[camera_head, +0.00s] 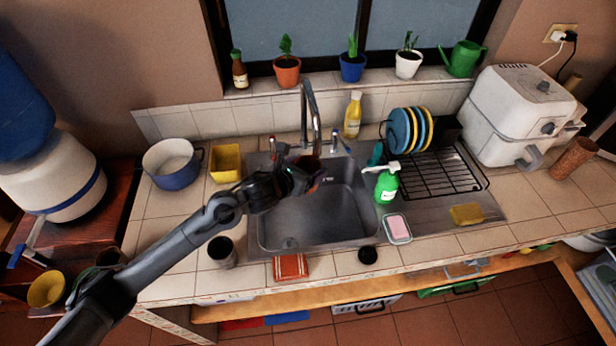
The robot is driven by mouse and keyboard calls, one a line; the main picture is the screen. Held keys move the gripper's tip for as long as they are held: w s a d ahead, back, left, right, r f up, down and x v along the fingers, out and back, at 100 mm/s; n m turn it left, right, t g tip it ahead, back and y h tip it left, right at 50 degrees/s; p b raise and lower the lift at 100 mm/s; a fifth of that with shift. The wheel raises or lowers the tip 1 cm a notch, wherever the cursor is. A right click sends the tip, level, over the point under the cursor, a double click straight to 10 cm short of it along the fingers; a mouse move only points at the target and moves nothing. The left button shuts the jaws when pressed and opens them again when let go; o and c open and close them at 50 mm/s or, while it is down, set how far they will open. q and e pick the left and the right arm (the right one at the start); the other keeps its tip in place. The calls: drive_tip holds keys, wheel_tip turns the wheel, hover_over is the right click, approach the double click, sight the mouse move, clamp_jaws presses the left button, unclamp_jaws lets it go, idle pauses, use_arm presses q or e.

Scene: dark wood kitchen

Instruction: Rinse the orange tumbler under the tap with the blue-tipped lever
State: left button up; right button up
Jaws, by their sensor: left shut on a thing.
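The orange tumbler (307,162) is in my left gripper (303,181), mostly hidden by the fingers; a small orange-brown part shows. The gripper is shut on it over the back left part of the steel sink (280,222), below the tall curved tap (305,115). The tumbler's tilt and any water flow cannot be made out. A lever with a bluish tip (336,136) stands right of the tap, and one with a red tip (272,141) stands left of it. My right gripper is not in view.
A green soap bottle (386,185) and pink sponge dish (397,228) stand at the sink's right edge. A yellow container (226,163) and blue pot (172,164) stand left.

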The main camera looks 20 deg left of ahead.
use_arm(q)
drive_tip(key=shift+s, duration=1.5)
drive_tip(key=s, duration=0.5)
drive_tip(key=shift+d, duration=0.1)
drive_tip(key=shift+r, duration=0.1)
idle(0.4)
drive_tip(key=s+r+p, duration=0.1)
drive_tip(key=s+r, duration=0.3)
drive_tip(key=s, duration=0.1)
idle(0.4)
idle(0.4)
